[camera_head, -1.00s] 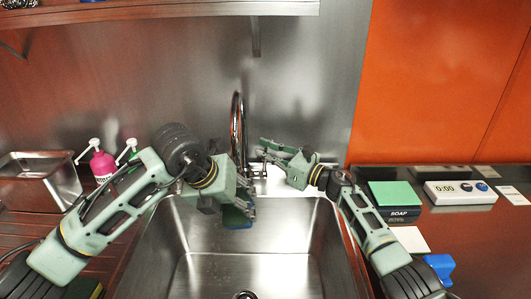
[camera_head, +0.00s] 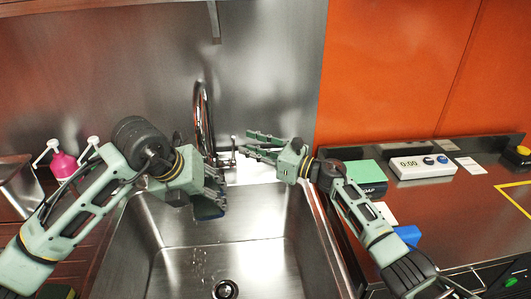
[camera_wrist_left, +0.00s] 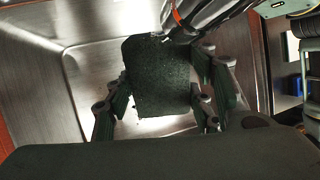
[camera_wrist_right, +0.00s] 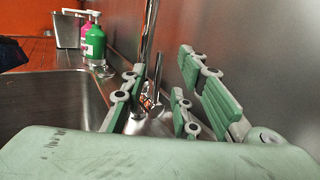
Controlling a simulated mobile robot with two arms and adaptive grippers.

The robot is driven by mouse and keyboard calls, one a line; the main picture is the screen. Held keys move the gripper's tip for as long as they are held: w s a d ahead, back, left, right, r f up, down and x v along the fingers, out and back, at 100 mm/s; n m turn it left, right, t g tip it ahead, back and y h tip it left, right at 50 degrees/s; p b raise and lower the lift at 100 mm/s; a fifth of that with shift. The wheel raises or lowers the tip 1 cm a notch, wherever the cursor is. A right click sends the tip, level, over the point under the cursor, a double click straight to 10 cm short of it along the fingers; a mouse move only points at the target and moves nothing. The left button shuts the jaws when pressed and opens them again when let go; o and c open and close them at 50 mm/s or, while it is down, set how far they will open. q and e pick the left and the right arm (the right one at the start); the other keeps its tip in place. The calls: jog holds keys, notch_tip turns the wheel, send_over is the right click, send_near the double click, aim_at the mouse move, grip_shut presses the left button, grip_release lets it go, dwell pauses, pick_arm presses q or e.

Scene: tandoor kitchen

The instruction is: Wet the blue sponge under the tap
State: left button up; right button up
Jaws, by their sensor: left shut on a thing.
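The blue sponge (camera_head: 208,213) is in my left gripper (camera_head: 215,190), low under the tap (camera_head: 203,115) and over the sink. In the left wrist view the sponge's dark pad side (camera_wrist_left: 160,80) shows between the fingers, with the tap's spout end (camera_wrist_left: 180,28) at its upper edge. My right gripper (camera_head: 250,145) is open and empty, right of the tap and close to its lever (camera_head: 232,155). In the right wrist view its fingers stand apart, with the tap's metal parts (camera_wrist_right: 150,95) beyond and between them.
The steel sink (camera_head: 250,245) has droplets left of its drain (camera_head: 225,289). A pink pump bottle (camera_head: 63,164) stands left. On the right counter are a green-topped soap box (camera_head: 366,174), a timer (camera_head: 422,167) and a blue object (camera_head: 407,235).

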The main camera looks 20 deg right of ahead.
jog(key=v, duration=0.5)
jog(key=shift+s+d, duration=0.3)
jog(key=shift+c, duration=0.4)
jog(key=shift+w+a+f, duration=0.15)
jog(key=shift+a, duration=0.15)
jog(key=c, duration=0.4)
jog(key=a+h, duration=0.1)
jog(key=a+m+t, duration=0.1)
jog(key=a+t+h, duration=0.1)
jog(key=shift+w+f+m+h, duration=0.3)
jog(key=shift+w+f+m, duration=0.1)
grip_shut()
jog(key=s+a+f+m+t+h, duration=0.1)
jog(key=s+a+m+t+h, duration=0.35)
jog(key=s+m+h, duration=0.5)
jog(key=w+r+n+h, duration=0.1)
jog(key=w, duration=1.2)
jog(key=shift+w+r+n, duration=0.2)
jog(key=shift+r+n, duration=0.15)
jog(key=shift+r, duration=0.05)
